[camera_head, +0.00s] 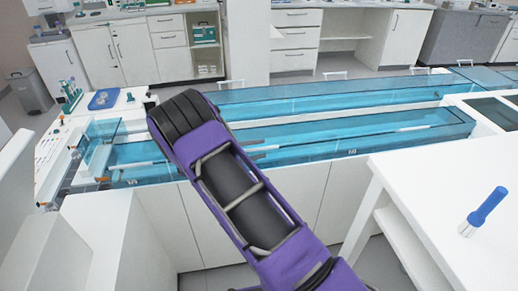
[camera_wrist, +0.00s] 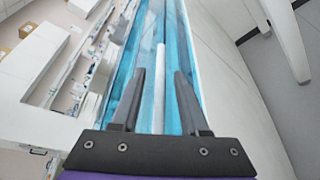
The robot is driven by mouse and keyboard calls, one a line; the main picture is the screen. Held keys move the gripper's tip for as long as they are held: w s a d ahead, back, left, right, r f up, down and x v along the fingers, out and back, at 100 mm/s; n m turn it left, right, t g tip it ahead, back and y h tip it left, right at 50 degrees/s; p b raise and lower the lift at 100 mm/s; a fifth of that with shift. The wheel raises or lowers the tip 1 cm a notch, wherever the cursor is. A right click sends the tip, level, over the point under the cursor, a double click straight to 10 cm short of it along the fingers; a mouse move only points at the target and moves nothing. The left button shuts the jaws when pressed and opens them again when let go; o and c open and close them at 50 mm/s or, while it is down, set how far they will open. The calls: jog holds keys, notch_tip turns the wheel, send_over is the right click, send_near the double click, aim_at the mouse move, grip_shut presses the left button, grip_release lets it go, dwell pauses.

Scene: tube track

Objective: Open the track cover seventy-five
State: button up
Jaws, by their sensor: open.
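Two long tracks with clear blue covers run side by side across the head view, a near one (camera_head: 370,143) and a far one (camera_head: 330,98). The near cover looks closed, lying flat along its track. In the wrist view, a blue track (camera_wrist: 180,45) runs away ahead of my gripper (camera_wrist: 160,74). My gripper is open and nothing is seen held. A pale rod (camera_wrist: 160,60) shows between the fingers, along the track; I cannot tell whether it is touched. In the head view my purple arm hides part of the near track, and the fingers are hard to make out.
A white table (camera_head: 450,190) with a blue-handled brush (camera_head: 485,212) stands at the right. Small lab items and a blue tray (camera_head: 103,99) lie on the left counter. White cabinets (camera_head: 100,50) line the back. Grey floor shows right in the wrist view.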

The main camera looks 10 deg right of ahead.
jog(key=shift+w+d+f, duration=0.1)
jog(key=shift+w+d, duration=0.05)
jog(key=shift+d, duration=0.2)
grip_shut()
dwell(1.2)
